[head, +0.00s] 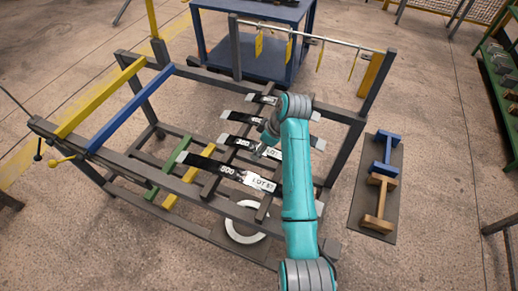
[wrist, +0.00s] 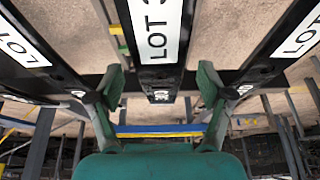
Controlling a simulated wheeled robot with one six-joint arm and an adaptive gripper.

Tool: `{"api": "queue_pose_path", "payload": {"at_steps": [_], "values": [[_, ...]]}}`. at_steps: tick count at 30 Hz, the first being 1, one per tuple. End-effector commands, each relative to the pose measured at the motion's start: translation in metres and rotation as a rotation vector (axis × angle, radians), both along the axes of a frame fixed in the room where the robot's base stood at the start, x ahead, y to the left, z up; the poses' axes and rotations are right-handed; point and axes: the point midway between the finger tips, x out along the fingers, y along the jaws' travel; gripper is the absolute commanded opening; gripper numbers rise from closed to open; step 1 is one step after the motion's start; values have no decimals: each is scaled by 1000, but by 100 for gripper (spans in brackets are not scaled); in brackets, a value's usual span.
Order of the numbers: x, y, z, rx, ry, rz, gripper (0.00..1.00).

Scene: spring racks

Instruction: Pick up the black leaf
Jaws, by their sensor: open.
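Several black leaves with white ends and printed white labels lie side by side across the grey rack in the head view. The nearest leaf (head: 208,164) is marked "500" and "LOT". Other black leaves lie behind it, one in the middle (head: 238,143) and one farther back (head: 240,118). My gripper (head: 264,146) is over the right part of the middle leaves, partly hiding them. In the wrist view my open gripper (wrist: 161,82) has a black leaf (wrist: 157,72) with a "LOT" label between its two fingers. Contact cannot be told.
The grey rack (head: 350,118) has yellow (head: 100,97) and blue (head: 130,109) bars at left. A rail with hanging yellow tags (head: 259,43) crosses behind. A blue table (head: 270,72) stands at the back. Blue and wooden stands sit on a dark mat (head: 357,213) at right. Neighbouring leaves (wrist: 65,75) flank the fingers.

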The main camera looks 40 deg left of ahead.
Motion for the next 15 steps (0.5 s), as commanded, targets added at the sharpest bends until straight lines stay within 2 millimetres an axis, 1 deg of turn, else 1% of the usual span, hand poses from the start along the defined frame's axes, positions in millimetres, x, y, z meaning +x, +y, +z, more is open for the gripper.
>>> {"api": "queue_pose_path", "payload": {"at_steps": [3,9,10,11,12,14,15], "values": [[0,2,-6,0,0,0,79],[0,3,-7,0,-1,0,79],[0,3,-7,0,-1,0,77],[0,3,-7,0,-1,0,69],[0,3,-7,0,-1,0,59],[0,3,-7,0,-1,0,44],[0,3,-7,0,-1,0,34]]}}
